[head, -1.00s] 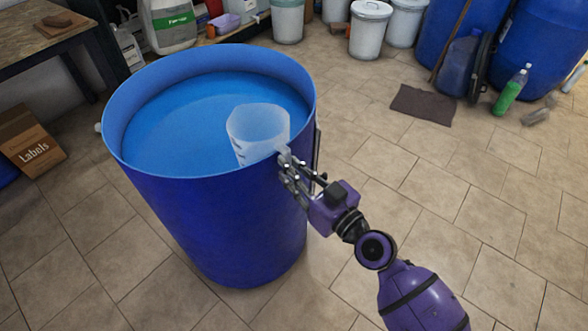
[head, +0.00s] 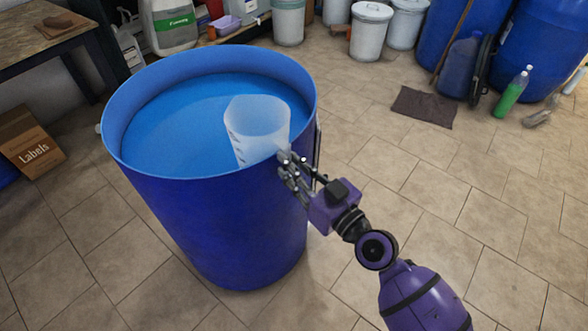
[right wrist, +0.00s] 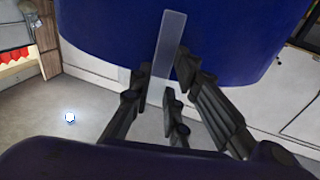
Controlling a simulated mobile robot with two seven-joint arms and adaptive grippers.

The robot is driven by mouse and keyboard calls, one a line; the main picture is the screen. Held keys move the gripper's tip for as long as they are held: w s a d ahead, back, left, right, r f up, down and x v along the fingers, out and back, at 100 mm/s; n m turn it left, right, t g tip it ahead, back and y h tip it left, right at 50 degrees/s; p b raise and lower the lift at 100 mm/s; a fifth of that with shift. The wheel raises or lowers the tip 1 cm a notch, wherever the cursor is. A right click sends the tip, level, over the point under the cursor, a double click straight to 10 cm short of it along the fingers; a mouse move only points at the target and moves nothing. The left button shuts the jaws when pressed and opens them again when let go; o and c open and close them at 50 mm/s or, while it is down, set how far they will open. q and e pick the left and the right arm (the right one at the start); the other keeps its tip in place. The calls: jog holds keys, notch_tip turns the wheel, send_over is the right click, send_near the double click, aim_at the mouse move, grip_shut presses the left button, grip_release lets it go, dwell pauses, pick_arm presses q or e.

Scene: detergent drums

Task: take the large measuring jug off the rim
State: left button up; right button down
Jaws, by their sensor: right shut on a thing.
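The large measuring jug (head: 257,128) is translucent white with dark marks on its side. It is at the right inner side of the big blue drum (head: 205,225), its mouth facing up. My right gripper (head: 286,160) is at the drum's right rim, shut on the jug's handle. In the right wrist view the pale handle strip (right wrist: 168,48) runs down between my right fingers (right wrist: 160,100), in front of the blue drum wall (right wrist: 230,40). Whether the handle touches the rim is hidden by the fingers. My left gripper is not in view.
The drum holds blue liquid (head: 170,130). A brown mat (head: 424,106) and a green bottle (head: 511,92) are on the tiles at the right. White lidded buckets (head: 370,32) stand at the back. A Labels box (head: 30,142) is at the left.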

jog(key=shift+r, duration=0.15)
notch_tip(320, 180, up, 5)
jog(key=p, duration=0.4)
notch_tip(320, 180, up, 9)
jog(key=p, duration=0.8)
send_over(277, 134)
jog(key=v, duration=0.5)
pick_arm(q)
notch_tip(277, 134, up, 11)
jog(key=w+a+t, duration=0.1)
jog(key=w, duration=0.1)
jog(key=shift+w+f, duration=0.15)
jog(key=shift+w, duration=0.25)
pick_arm(e)
jog(key=shift+s+d, duration=0.1)
jog(key=shift+s, duration=0.1)
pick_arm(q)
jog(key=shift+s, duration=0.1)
